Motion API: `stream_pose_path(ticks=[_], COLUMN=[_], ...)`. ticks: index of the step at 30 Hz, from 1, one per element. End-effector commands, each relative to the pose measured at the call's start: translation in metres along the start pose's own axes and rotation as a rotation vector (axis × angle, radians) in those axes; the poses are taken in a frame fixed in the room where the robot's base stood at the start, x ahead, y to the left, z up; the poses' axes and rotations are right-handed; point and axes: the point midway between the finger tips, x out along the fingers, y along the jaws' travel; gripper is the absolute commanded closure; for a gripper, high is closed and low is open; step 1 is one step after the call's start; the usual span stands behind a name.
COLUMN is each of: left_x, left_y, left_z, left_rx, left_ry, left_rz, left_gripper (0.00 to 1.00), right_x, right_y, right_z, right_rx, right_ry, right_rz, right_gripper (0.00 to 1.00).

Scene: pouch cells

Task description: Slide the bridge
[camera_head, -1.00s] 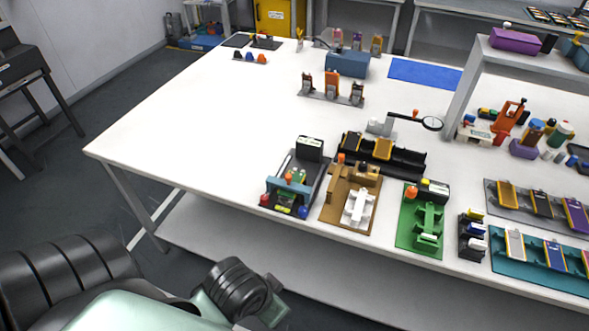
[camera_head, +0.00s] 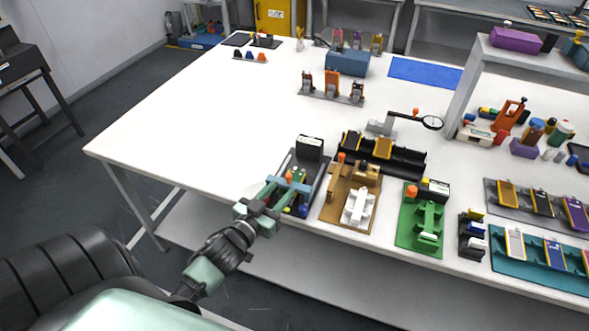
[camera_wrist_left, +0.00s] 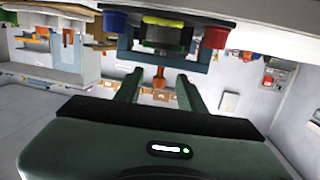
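The blue bridge (camera_head: 296,187) spans a dark fixture (camera_head: 311,172) at the table's front edge. An orange knob (camera_head: 289,177) is at the bridge. My left gripper (camera_head: 276,187) reaches the near left side of this fixture and covers part of it. In the left wrist view, the gripper (camera_wrist_left: 157,82) is open, with its two fingers apart. The orange knob (camera_wrist_left: 158,76) appears between the fingertips, below the dark blue bridge (camera_wrist_left: 165,58). I cannot tell whether the fingers touch the knob. My right gripper is not in view.
A brown fixture (camera_head: 336,207) with a white part stands close to the right, then a green one (camera_head: 408,230). A black rack (camera_head: 405,160) lies behind. The table's left part (camera_head: 190,130) is clear. A raised shelf (camera_head: 472,82) stands at the right.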

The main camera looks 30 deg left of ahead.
Motion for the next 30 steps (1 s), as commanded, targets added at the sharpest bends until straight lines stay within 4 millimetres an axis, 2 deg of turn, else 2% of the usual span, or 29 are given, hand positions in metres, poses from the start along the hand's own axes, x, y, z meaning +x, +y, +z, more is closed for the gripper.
stream_pose_path(ticks=[8, 11, 21, 25, 30], left_x=[0.007, 0.017, 0.069, 0.079, 0.081], left_y=[-0.005, -0.004, -0.001, 0.0, 0.001], left_z=[-0.014, -0.017, -0.023, -0.023, -0.023], left_rx=[-0.011, -0.011, -0.012, -0.011, -0.011], left_ry=[0.117, 0.12, 0.119, 0.118, 0.117], left_rz=[0.067, 0.069, 0.067, 0.067, 0.068], left_gripper=[0.61, 0.61, 0.61, 0.61, 0.61], right_x=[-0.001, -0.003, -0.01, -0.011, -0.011], right_y=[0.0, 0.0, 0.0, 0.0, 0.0], right_z=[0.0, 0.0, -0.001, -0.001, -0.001], right_rx=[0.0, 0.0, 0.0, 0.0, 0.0], right_ry=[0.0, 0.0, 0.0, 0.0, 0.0], right_rz=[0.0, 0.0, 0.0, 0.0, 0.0], right_gripper=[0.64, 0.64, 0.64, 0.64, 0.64])
